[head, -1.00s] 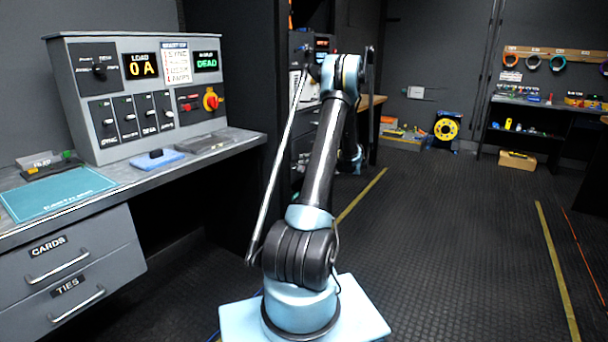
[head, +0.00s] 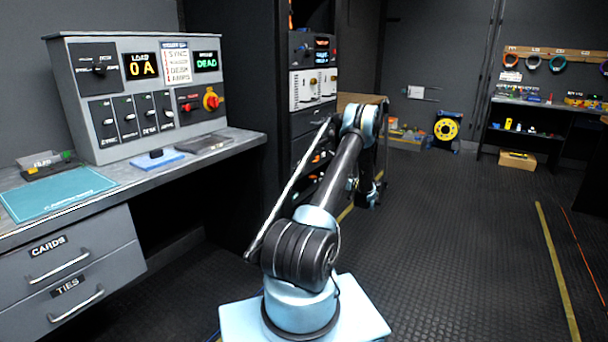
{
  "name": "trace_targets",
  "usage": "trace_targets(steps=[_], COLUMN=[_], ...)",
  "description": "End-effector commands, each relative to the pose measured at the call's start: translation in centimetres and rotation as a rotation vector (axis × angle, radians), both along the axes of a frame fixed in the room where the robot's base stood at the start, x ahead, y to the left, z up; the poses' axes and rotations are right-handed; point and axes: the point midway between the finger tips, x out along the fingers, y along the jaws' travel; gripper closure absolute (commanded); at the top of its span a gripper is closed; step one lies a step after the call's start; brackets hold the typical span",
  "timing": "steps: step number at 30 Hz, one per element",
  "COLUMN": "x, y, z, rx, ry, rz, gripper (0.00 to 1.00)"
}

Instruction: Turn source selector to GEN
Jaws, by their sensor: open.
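A grey control panel (head: 83,136) stands on the worktop at the left. A black rotary knob (head: 99,68) on a dark plate at its upper left looks like the source selector; its labels are too small to read, so its setting is unclear. The load display (head: 140,67) reads 0 A and a second display (head: 206,62) reads DEAD. My gripper (head: 368,198) hangs at the far end of my arm, right of the panel and well away from it. It is small and partly hidden behind my arm links, open, with nothing seen in it.
The panel also carries several switches (head: 130,115) and a red knob on yellow (head: 211,100). A blue pad (head: 156,160) lies before it; drawers (head: 70,270) sit below the worktop (head: 225,148). A dark equipment rack (head: 312,80) stands behind my arm. The floor at right is clear.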

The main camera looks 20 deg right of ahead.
Motion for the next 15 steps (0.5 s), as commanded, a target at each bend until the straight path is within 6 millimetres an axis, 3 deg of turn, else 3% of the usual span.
trace_targets(steps=[15], x=[7.6], y=[5.5], z=[0.0], rx=[0.0], ry=[0.0], rz=[0.003], gripper=[0.48])
